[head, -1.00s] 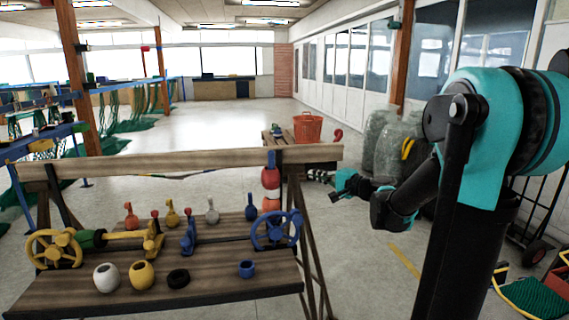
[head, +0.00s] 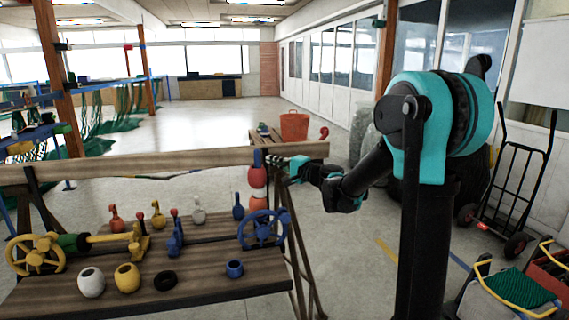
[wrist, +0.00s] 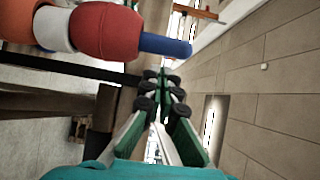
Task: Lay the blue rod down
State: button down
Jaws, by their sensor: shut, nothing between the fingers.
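The blue rod (head: 257,157) stands upright at the right end of the rack's top rail, with red and orange floats (head: 257,177) below its blue tip. In the wrist view the rod's blue end (wrist: 165,46) sticks out of a red float (wrist: 105,32), with a white and an orange one behind. My gripper (head: 272,161) is beside the rod's tip, on its right. In the wrist view my gripper (wrist: 164,76) has its fingers together and empty, next to the blue end. I cannot tell whether they touch it.
The wooden rack (head: 200,160) holds handwheels, small coloured handles and pots on its shelves. An orange basket (head: 294,127) stands on a low table behind. A hand truck (head: 515,190) and a crate with green netting (head: 517,283) are at the right.

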jog(key=shift+a, duration=0.75)
